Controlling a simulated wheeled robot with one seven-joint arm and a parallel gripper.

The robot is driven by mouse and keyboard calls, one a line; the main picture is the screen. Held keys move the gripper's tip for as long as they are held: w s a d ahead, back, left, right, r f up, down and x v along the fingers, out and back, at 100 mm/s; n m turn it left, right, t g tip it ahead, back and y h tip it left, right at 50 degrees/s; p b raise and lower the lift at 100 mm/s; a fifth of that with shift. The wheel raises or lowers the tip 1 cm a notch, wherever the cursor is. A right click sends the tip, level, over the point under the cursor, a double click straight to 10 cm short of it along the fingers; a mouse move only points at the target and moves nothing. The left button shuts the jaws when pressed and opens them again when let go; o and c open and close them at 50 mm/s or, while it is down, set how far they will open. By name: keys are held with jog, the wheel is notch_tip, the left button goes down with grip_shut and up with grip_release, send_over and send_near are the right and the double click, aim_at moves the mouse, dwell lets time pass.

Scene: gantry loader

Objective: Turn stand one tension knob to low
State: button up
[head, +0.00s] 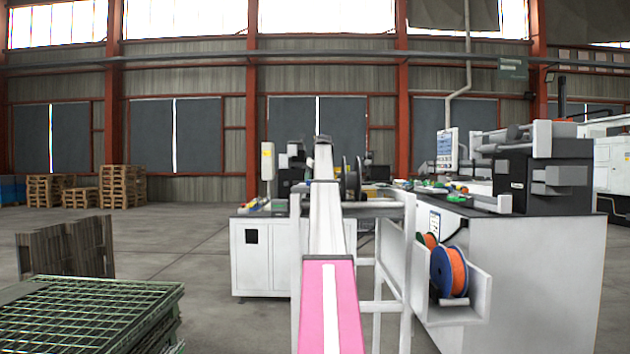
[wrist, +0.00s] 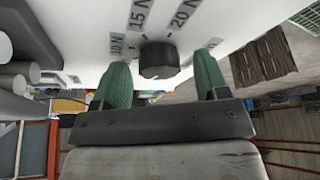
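A dark round tension knob (wrist: 159,60) sits on a white panel (wrist: 90,50) in the wrist view. Labels around it read 15 N and 20 N, with a partly cut one that looks like 10 N to the left. Which label the knob points at is not clear. My gripper (wrist: 161,70) is open, with one green finger on each side of the knob. Gaps show between the fingers and the knob, so it is not gripped. In the head view I cannot make out the knob or the gripper's fingers.
An orange spool with a blue rim (head: 449,272) hangs on a white machine (head: 530,270) at right. Green mesh crates (head: 90,305) stand at front left and wooden pallets (head: 122,187) by the back wall. Floor (head: 195,240) is clear at middle left.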

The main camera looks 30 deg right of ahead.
jog(key=shift+r, duration=0.1)
jog(key=v, duration=1)
jog(key=shift+s+r, duration=0.2)
jog(key=shift+r, duration=0.05)
